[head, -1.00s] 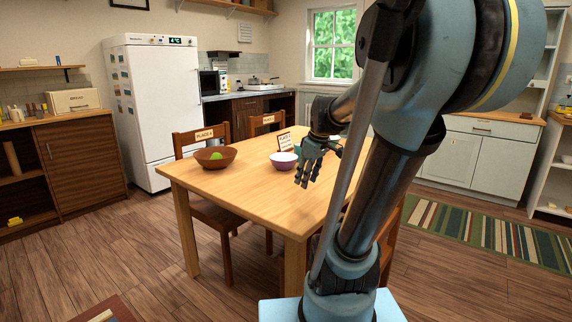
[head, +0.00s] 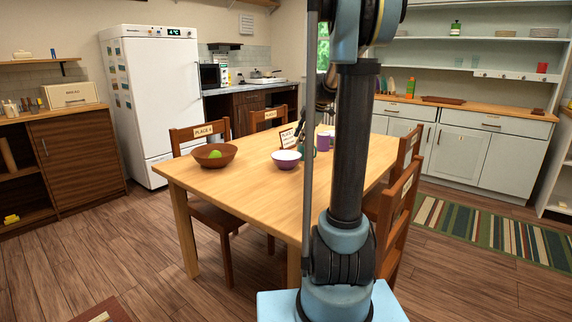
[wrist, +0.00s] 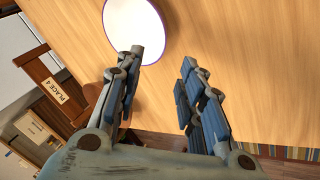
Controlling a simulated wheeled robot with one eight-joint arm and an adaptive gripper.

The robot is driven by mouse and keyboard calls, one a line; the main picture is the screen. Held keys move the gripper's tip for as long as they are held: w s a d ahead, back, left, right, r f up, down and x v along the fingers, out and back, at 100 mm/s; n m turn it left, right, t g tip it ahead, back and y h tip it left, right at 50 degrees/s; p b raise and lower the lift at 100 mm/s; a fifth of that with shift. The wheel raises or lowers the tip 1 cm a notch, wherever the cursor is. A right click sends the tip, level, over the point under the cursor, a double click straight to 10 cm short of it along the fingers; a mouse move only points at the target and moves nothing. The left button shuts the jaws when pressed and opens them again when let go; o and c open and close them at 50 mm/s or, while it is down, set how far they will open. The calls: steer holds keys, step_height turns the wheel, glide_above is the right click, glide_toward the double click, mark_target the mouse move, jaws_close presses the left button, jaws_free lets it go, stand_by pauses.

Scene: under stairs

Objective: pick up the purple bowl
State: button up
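The purple bowl (head: 286,161), with a white inside, stands upright on the wooden table in the head view. In the wrist view the bowl (wrist: 134,24) is at the top, cut off by the frame edge, its white inside and thin purple rim showing. My gripper (wrist: 163,62) is open and empty in the wrist view. The bowl is not between the fingers. In the head view my arm hides most of the gripper.
A brown bowl (head: 229,154) with a green fruit (head: 214,154) stands left of the purple bowl on the table (head: 240,185). Chairs surround the table.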

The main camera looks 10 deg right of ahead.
glide_toward(289, 161)
steer(key=w+f, duration=0.3)
steer(key=f, duration=0.1)
steer(key=shift+s+a+x, duration=0.1)
steer(key=shift+a+x, duration=0.05)
steer(key=shift+x, duration=1)
steer(key=shift+s+a+x, duration=0.1)
steer(key=shift+a+x, duration=0.05)
steer(key=shift+x, duration=1)
steer(key=shift+s+a+x, duration=0.1)
steer(key=shift+a+x, duration=0.05)
steer(key=shift+x, duration=0.95)
jaws_close()
